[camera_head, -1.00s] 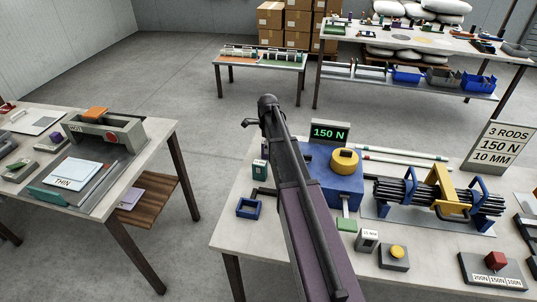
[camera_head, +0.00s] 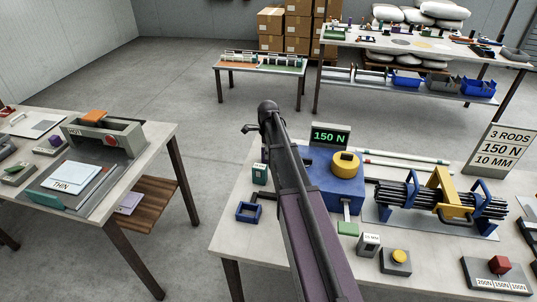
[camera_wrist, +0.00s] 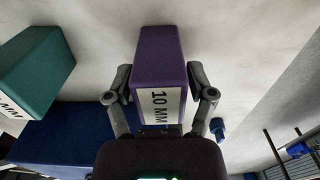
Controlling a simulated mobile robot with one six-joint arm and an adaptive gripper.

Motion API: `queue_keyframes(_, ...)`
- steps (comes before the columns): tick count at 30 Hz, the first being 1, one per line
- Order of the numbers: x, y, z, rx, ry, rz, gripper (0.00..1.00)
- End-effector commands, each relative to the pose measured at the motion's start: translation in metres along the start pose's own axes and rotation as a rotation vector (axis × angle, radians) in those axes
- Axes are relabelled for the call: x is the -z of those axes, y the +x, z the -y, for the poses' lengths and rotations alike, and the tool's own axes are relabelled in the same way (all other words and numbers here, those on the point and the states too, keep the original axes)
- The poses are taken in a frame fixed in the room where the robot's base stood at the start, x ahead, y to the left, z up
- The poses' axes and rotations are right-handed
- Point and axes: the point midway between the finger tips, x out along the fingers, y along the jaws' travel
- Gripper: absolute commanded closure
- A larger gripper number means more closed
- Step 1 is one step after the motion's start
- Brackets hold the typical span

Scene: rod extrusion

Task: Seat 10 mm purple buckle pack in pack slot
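The purple buckle pack (camera_wrist: 160,65), labelled 10 MM, is between the two fingers of my gripper (camera_wrist: 161,85) in the wrist view. The fingers sit against both its sides and look shut on it. A teal pack (camera_wrist: 38,68), with a label ending in MM, is beside it at the left, apart from it. In the head view my dark arm hides the gripper and the held pack. A teal pack (camera_head: 259,174) stands left of the blue machine there. An open blue frame (camera_head: 248,212) lies near the table's left edge. I cannot tell which part is the pack slot.
The blue machine (camera_head: 333,180) has a yellow knob and a 150 N display (camera_head: 330,136). A rack of black rods (camera_head: 440,203) with a yellow clamp stands at right. A sign (camera_head: 497,150) reads 3 RODS, 150 N, 10 MM. Another table (camera_head: 150,150) is at left.

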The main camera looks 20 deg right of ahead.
Motion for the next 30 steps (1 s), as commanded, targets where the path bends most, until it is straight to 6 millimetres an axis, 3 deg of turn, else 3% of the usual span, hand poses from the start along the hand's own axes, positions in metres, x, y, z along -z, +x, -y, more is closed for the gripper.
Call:
queue_keyframes(1,0.000,0.000,0.000,0.000,0.000,0.000,0.62)
queue_keyframes(5,0.000,0.000,0.000,0.000,0.000,0.000,1.00)
queue_keyframes(20,0.000,-0.005,0.000,0.000,0.001,0.000,1.00)
queue_keyframes(30,0.001,-0.028,0.000,0.000,0.001,0.000,1.00)
